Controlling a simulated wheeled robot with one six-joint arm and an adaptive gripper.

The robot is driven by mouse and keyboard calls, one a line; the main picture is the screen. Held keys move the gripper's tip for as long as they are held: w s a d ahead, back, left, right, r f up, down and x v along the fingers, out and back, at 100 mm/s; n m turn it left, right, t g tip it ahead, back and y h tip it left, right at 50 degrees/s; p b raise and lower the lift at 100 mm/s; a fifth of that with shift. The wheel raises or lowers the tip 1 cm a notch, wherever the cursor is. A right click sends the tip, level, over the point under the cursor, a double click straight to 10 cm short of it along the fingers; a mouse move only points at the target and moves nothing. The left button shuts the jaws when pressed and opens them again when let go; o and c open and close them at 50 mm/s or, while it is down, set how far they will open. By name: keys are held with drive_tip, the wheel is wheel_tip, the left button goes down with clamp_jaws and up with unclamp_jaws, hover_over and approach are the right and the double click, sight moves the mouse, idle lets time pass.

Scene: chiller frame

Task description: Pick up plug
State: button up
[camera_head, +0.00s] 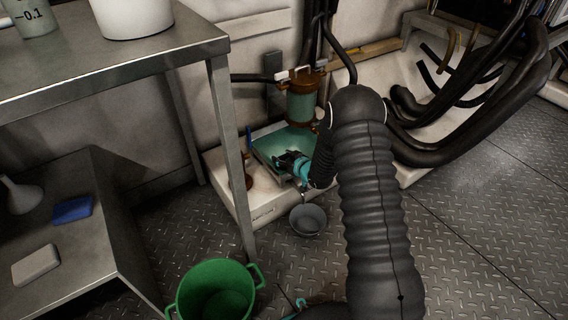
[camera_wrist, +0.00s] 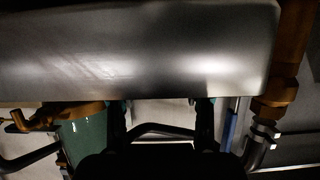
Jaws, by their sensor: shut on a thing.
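My gripper (camera_head: 284,160) is low over a teal plate (camera_head: 279,143) on the white base of the frame, below and left of an upright green cylinder (camera_head: 302,104). In the wrist view, the two dark fingers of my gripper (camera_wrist: 160,112) stand apart, their tips meeting the lower edge of a wide grey metal block (camera_wrist: 140,48). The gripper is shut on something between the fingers. What it holds is dark and mostly hidden, and I cannot clearly make out a plug in either view.
A green bucket (camera_head: 215,292) is nearer. A metal table (camera_head: 110,62) and its leg are close on the left. Thick black hoses (camera_head: 470,125) are at right. The tread-plate floor is clear at lower right.

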wheel_tip(320, 180, up, 4)
drive_tip(key=shift+r+p, duration=0.15)
drive_tip(key=shift+p, duration=0.25)
drive_tip(key=w+d+r+p, duration=0.1)
drive_tip(key=w+d+r, duration=0.2)
drive_tip(key=d+r, duration=0.3)
drive_tip(key=d, duration=0.5)
drive_tip(key=shift+d+r+p, duration=0.15)
drive_tip(key=shift+r+p, duration=0.15)
drive_tip(key=shift+r, duration=0.05)
idle(5.9)
